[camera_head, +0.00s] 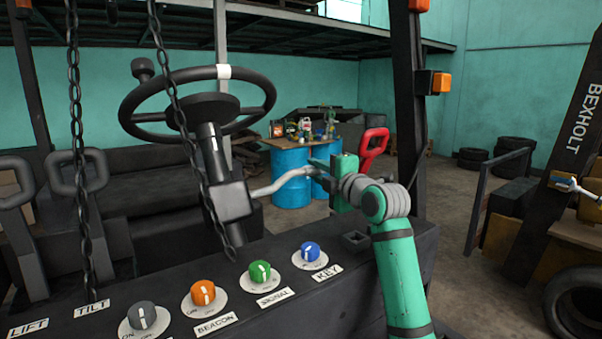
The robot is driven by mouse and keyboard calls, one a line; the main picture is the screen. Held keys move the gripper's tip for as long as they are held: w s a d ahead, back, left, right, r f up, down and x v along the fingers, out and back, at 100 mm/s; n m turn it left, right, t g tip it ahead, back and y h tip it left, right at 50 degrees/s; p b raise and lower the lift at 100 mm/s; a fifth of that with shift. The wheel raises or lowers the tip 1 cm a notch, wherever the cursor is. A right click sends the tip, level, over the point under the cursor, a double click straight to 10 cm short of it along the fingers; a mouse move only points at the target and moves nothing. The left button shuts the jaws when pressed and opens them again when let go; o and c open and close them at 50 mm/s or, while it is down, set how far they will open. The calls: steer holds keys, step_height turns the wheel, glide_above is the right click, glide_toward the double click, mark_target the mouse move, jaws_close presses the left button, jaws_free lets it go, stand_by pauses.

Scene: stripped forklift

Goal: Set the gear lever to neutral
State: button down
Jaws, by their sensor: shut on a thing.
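The gear lever (278,184) is a thin, pale, bent rod. It comes out of the right side of the dark box on the steering column (231,201) and slopes up to the right. My gripper (319,169) is at the lever's outer end and is shut on it. The green gripper body and my arm come in from the lower right. The lever's tip is hidden by the gripper, and no gear markings can be read.
The steering wheel (197,103) is above left of the lever. A chain (178,95) hangs in front of the column. A red handle (372,150) stands close behind my gripper. Several knobs, including the blue key knob (310,252), line the dash below. A dark post (408,110) rises at right.

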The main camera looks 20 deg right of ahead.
steer(key=shift+w+a+f, duration=0.1)
steer(key=shift+w+a, duration=0.05)
steer(key=c, duration=1.6)
jaws_free()
steer(key=s, duration=0.7)
steer(key=s+d, duration=0.1)
steer(key=s, duration=0.3)
